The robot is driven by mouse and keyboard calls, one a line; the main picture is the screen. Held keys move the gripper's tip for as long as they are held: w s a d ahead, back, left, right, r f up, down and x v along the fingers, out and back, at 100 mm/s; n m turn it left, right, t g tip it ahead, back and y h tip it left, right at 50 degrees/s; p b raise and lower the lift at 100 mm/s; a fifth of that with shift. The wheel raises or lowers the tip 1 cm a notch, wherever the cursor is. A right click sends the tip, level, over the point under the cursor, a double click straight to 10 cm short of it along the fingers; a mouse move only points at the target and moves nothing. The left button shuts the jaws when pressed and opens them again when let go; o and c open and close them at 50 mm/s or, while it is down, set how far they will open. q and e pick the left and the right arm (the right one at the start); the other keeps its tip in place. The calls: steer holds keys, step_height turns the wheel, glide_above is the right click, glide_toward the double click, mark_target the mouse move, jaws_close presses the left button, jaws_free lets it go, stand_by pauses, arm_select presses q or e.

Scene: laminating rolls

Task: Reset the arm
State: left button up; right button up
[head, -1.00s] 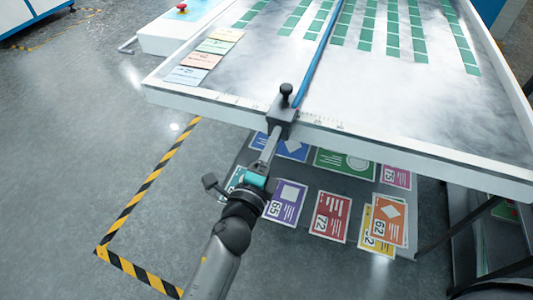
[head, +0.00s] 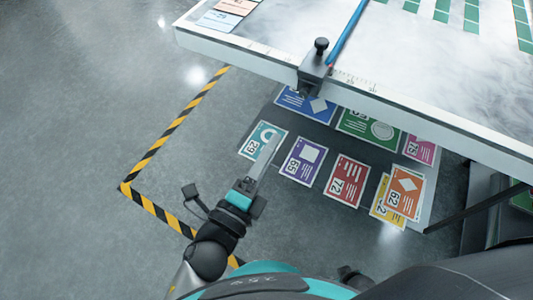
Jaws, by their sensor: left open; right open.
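My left gripper (head: 270,148) reaches up from the bottom left, clear of the table's front edge. Its grey fingers are seen nearly edge-on, with nothing held between them. Its fingertips overlap the teal card (head: 262,140) in the picture. The black clamp block with a knob (head: 315,70) sits on the table's front edge, at the near end of the blue bar (head: 347,30). The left gripper is apart from this block, below and left of it. My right gripper is not clearly visible; only a small dark part of mine shows at the bottom.
The white table (head: 450,75) fills the upper right, with a ruler strip along its front edge and green pieces on top. Several coloured cards, including a red one (head: 347,180), lie on a lower shelf. Yellow-black floor tape (head: 165,145) marks open floor at left.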

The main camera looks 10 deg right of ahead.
arm_select(q)
steer(key=shift+s+a, duration=0.25)
steer(key=shift+s, duration=0.1)
steer(key=shift+f, duration=0.1)
stand_by(0.3)
steer(key=s+a+f+n+g+y, duration=0.15)
steer(key=a+f+n, duration=0.25)
steer(key=f, duration=0.5)
steer(key=a+f+n+g+y, duration=0.2)
steer(key=a+f+n+y, duration=0.15)
steer(key=f, duration=0.55)
steer(key=s+a+f+n+g+y, duration=0.1)
steer(key=a+f+n+g+y, duration=0.1)
steer(key=a+f+n, duration=0.5)
steer(key=s+a+f+n+g+y, duration=0.2)
steer(key=s+a+f+n, duration=0.3)
steer(key=s+f, duration=0.4)
steer(key=s+a+f+n+g+y, duration=0.1)
steer(key=s+a+f+n+g, duration=0.3)
steer(key=s+a+f, duration=0.3)
steer(key=shift+s+f+n+g+y, duration=0.4)
steer(key=shift+s+f+g, duration=0.25)
steer(key=shift+s+f, duration=0.35)
